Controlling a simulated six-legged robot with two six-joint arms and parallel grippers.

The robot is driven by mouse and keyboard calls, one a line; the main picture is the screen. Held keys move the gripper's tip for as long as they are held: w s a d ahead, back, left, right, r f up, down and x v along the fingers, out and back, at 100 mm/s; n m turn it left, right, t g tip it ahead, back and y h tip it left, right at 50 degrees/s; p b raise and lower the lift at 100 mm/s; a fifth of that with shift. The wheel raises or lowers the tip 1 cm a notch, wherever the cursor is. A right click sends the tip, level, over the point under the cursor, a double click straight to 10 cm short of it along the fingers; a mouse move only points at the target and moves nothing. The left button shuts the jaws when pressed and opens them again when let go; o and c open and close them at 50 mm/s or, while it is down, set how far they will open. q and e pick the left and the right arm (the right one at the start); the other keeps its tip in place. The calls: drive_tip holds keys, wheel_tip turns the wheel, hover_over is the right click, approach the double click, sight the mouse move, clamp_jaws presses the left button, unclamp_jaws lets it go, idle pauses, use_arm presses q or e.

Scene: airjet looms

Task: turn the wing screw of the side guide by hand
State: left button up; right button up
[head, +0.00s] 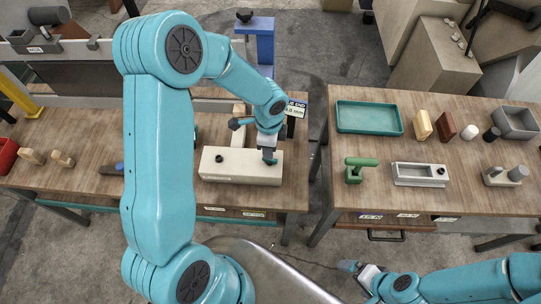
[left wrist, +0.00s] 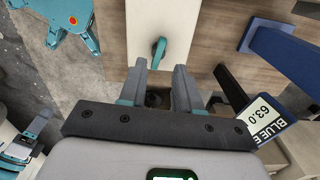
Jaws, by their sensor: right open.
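A long cream block (head: 225,173), which I take for the side guide's body, lies on the left bench with a black knob (head: 219,158) on top. In the left wrist view, a small teal wing-like piece (left wrist: 158,52), likely the wing screw, stands on the cream block (left wrist: 172,18). My left gripper (head: 269,155) points down over the block's right end. In the left wrist view its fingers (left wrist: 159,68) are apart with the wing piece just beyond their tips; contact cannot be told. My right gripper (head: 358,270) is open and empty, low in front of the right bench.
A display label (head: 296,109) stands close behind my left gripper. The right bench holds a teal tray (head: 369,118), a green part (head: 360,168), a grey fixture (head: 420,175) and several small blocks. A gap separates the benches. Wooden pieces (head: 62,158) lie at far left.

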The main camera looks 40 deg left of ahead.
use_arm(q)
wheel_tip(320, 180, down, 5)
drive_tip(key=b, duration=0.3)
drive_tip(key=shift+d+r, duration=0.1)
drive_tip(key=shift+r+p, duration=0.25)
drive_tip(key=shift+p, duration=0.1)
drive_tip(key=shift+s+d, duration=0.15)
drive_tip(key=shift+s, duration=0.1)
drive_tip(key=shift+w, duration=0.2)
drive_tip(key=shift+s, duration=0.15)
clamp_jaws()
drive_tip(key=shift+f+b, duration=0.1)
drive_tip(key=shift+b, duration=0.25)
